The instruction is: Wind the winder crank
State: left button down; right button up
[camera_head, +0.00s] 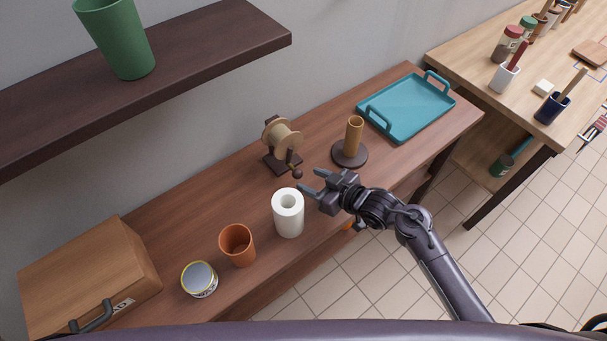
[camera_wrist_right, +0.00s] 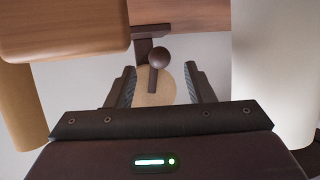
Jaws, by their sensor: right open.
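The winder (camera_head: 281,139) stands on the wooden counter, with a tan spool on a dark stand and base. Its crank ends in a dark round knob (camera_head: 298,174) on the side facing my right gripper. My right gripper (camera_head: 307,182) is open, with its fingers pointing at the knob and a small gap to it. In the right wrist view the crank knob (camera_wrist_right: 159,57) shows ahead of the open fingers, roughly centred between them, with the spool disc (camera_wrist_right: 155,88) behind. The right gripper (camera_wrist_right: 161,88) holds nothing. My left gripper is not in view.
A white paper roll (camera_head: 289,213) stands close below my right gripper. A brown post on a round base (camera_head: 351,153) stands to the right, before a teal tray (camera_head: 408,108). A dark shelf (camera_head: 200,50) overhangs.

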aim_at(301, 176)
jog(key=shift+x, duration=2)
grip_shut()
